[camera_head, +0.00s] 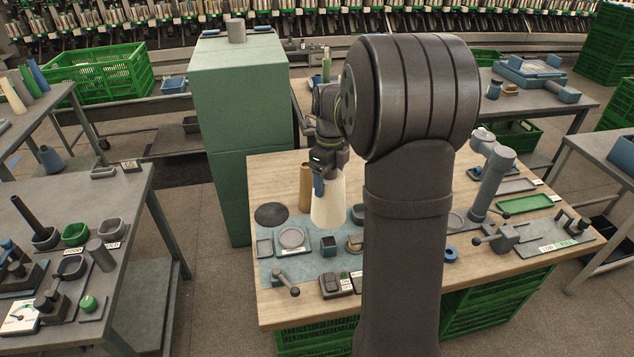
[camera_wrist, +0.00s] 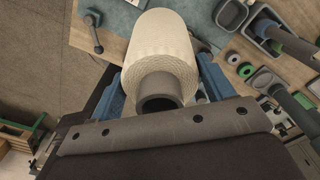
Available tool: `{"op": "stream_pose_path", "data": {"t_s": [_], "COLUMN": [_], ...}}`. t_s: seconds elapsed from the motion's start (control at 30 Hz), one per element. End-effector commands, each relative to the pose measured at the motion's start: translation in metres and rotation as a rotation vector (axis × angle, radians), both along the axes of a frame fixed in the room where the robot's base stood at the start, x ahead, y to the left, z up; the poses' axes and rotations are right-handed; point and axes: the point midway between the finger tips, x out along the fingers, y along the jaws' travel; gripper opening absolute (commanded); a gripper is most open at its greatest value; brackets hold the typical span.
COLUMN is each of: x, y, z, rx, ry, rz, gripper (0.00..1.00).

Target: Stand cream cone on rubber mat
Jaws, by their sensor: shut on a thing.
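The cream cone (camera_head: 328,208) is upright over the wooden table in the head view. My gripper (camera_head: 319,184) is shut on it near its narrow top. In the wrist view the cream cone (camera_wrist: 162,45) lies between the blue fingers of my gripper (camera_wrist: 165,92), with its dark hollow core end facing the camera. A dark round disc (camera_head: 271,215), which looks like the rubber mat, lies flat and bare on the table to the left of the cone. I cannot tell whether the cone's base touches the table.
A tan cone (camera_head: 305,187) stands close behind and left of the cream cone. A round grey dish (camera_head: 291,237), a small dark square cup (camera_head: 328,245) and a lever clamp (camera_head: 285,284) are in front. A tall green cabinet (camera_head: 240,120) borders the table's left rear.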

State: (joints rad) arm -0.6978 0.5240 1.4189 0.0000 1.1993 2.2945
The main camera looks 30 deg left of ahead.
Motion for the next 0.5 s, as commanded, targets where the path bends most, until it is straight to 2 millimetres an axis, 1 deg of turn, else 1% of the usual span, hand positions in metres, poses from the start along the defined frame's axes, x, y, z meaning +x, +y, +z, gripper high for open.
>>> {"op": "stream_pose_path", "data": {"t_s": [0.03,0.1,0.5], "x": [0.001,0.001,0.001], "y": [-0.001,-0.002,-0.001], "z": [0.006,0.012,0.044], "rx": [0.002,0.002,0.002], "ry": [-0.002,-0.003,-0.003], "rz": [0.000,0.000,0.000], "gripper": [0.54,0.54,0.54]}}
